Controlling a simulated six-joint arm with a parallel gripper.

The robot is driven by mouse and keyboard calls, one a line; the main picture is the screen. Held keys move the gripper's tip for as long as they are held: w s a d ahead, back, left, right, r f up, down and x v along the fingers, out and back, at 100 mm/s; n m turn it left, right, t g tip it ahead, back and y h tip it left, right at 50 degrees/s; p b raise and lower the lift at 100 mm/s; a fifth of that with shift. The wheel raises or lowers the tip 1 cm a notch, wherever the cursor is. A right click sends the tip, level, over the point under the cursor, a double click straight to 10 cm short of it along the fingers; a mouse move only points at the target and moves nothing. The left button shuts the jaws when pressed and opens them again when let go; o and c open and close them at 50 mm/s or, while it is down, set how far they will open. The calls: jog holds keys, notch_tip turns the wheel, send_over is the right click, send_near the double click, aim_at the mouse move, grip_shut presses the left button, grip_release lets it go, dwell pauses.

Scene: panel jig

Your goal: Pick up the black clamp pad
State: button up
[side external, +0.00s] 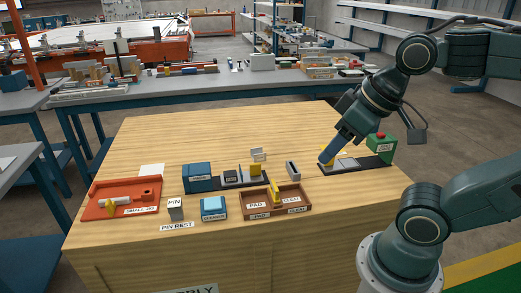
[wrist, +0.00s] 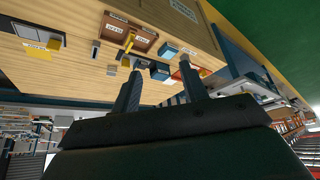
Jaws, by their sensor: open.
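I cannot pick out the black clamp pad for certain. A brown tray (side external: 302,211) with a "PAD" label holds a yellow piece (side external: 275,190); the tray also shows at the top of the wrist view (wrist: 147,45). A small dark labelled block (side external: 231,177) sits on a dark plate behind the tray, beside a yellow block (side external: 255,170). My gripper (side external: 325,162) is tilted down near the dark plate at the right, away from the tray. In the wrist view its two fingers (wrist: 160,69) are apart with nothing visibly held between them.
A green box (side external: 380,146) with a red button stands right of my gripper. A blue box (side external: 198,177), a grey upright block (side external: 293,169), a pin rest block (side external: 175,208) and an orange tray (side external: 125,198) stand on the wooden table (side external: 330,230). Its front right is clear.

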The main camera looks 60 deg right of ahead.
jog(key=o, duration=0.3)
jog(key=w+d+f+n+g+y, duration=0.1)
jog(key=w+d+n, duration=0.2)
jog(key=w, duration=0.7)
jog(key=w+d+f+n+y, duration=0.1)
jog(key=w+d+n, duration=0.15)
jog(key=w, duration=0.75)
jog(key=w+d+f+n+y, duration=0.2)
jog(key=w+d+f+n, duration=0.1)
jog(key=w+d+f, duration=0.8)
notch_tip(320, 180, down, 5)
jog(key=d, duration=0.2)
jog(key=shift+w+d+r+y, duration=0.15)
jog(key=shift+w+d+y, duration=0.15)
jog(key=shift+d, duration=0.1)
jog(key=shift+n, duration=0.25)
